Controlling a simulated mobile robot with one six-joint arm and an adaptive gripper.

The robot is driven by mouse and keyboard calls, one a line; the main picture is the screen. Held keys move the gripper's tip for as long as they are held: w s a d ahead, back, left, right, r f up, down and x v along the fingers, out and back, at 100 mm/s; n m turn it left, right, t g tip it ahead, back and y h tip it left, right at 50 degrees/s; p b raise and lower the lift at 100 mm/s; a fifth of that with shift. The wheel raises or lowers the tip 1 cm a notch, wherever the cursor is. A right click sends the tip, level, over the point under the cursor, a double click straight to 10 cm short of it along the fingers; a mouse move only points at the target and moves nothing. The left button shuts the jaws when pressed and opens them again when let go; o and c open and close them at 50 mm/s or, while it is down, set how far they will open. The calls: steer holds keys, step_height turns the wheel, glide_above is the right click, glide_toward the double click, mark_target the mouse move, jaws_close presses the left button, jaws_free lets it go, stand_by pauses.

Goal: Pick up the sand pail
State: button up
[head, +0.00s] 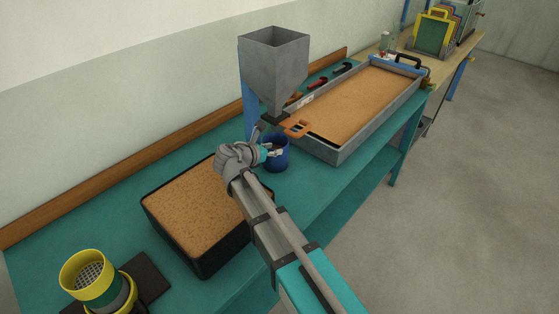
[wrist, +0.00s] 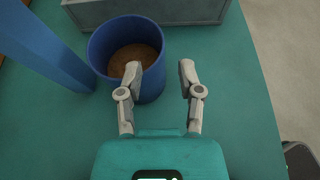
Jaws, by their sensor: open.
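The sand pail is a blue round pail (head: 277,162) standing upright on the teal bench, below and just in front of the grey hopper. In the wrist view the pail (wrist: 152,84) is at upper left, with brown sand inside. My gripper (wrist: 160,76) is open and empty at the pail's near right side. Its left fingertip overlaps the pail's opening in the picture, and its right fingertip is outside, right of the wall. I cannot tell whether the left finger is inside the rim or above it. In the head view my gripper (head: 268,151) partly hides the pail.
A grey hopper (head: 272,65) with an orange-handled gate (head: 297,128) hangs over the pail on a blue post (wrist: 42,45). A long grey sand tray (head: 341,152) is to the right. A black sand tub (head: 205,262) and yellow sieve (head: 86,268) are at left.

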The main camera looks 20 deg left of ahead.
mark_target(285, 148)
steer(key=shift+w+d+f, duration=0.2)
steer(key=shift+w, duration=0.2)
steer(key=shift+b+x, duration=1.2)
steer(key=shift+x, duration=1.4)
steer(key=shift+s+d+f, duration=0.1)
steer(key=shift+s+d, duration=0.05)
jaws_close()
